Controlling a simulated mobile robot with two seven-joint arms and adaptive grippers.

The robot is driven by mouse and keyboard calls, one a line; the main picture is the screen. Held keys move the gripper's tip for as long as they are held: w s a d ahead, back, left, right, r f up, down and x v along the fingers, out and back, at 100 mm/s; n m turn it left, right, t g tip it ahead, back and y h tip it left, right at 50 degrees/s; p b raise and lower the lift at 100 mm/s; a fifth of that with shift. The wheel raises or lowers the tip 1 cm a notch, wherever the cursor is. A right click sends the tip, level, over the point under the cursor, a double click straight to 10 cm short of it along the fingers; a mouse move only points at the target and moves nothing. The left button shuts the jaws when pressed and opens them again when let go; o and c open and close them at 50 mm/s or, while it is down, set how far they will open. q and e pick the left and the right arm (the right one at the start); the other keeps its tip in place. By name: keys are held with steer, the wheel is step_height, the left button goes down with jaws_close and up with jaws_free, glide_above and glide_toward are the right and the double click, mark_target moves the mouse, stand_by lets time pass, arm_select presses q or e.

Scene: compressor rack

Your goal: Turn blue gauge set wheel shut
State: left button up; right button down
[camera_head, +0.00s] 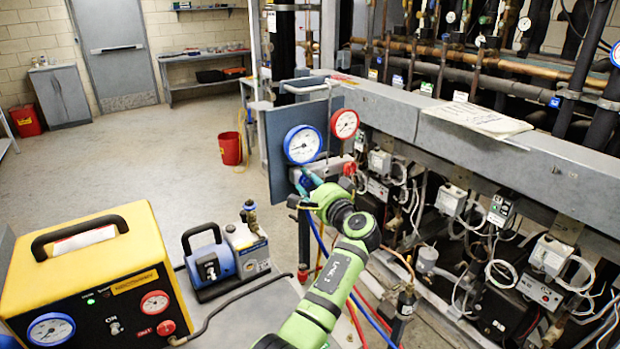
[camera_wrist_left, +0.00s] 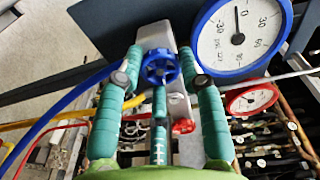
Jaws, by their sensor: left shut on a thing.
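The blue wheel (camera_wrist_left: 160,67) of the gauge set sits between the fingers of my left gripper (camera_wrist_left: 160,70) in the left wrist view. The fingers are shut on it from both sides. In the head view my left gripper (camera_head: 309,183) reaches the gauge set just below the blue-rimmed gauge (camera_head: 302,144) and mostly hides the wheel. The blue-rimmed gauge also shows in the left wrist view (camera_wrist_left: 238,37). The red-rimmed gauge (camera_head: 344,123) is to its right. The red wheel (camera_wrist_left: 183,126) is close beside the gripper. My right gripper is out of view.
Blue, red and yellow hoses hang below the gauge set. The compressor rack (camera_head: 500,140), with pipes and wiring, stands to the right. A yellow recovery machine (camera_head: 90,265) and a blue pump (camera_head: 210,262) stand at front left. Open floor (camera_head: 140,150) lies behind them.

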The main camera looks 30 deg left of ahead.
arm_select(q)
steer(key=m+p, duration=0.1)
steer(key=m, duration=0.1)
steer(key=m+p, duration=0.2)
steer(key=shift+r+m, duration=0.2)
steer(key=shift+m, duration=0.2)
steer(key=m+p, duration=0.4)
steer(key=m, duration=0.1)
steer(key=m+p, duration=0.3)
steer(key=m, duration=0.1)
steer(key=shift+m, duration=0.3)
steer(key=shift+f+m+g+p, duration=0.15)
steer(key=shift+m+g+p, duration=0.4)
steer(key=shift+m, duration=0.95)
steer(key=o, duration=1.1)
steer(key=shift+w, duration=0.1)
steer(key=shift+o, duration=0.2)
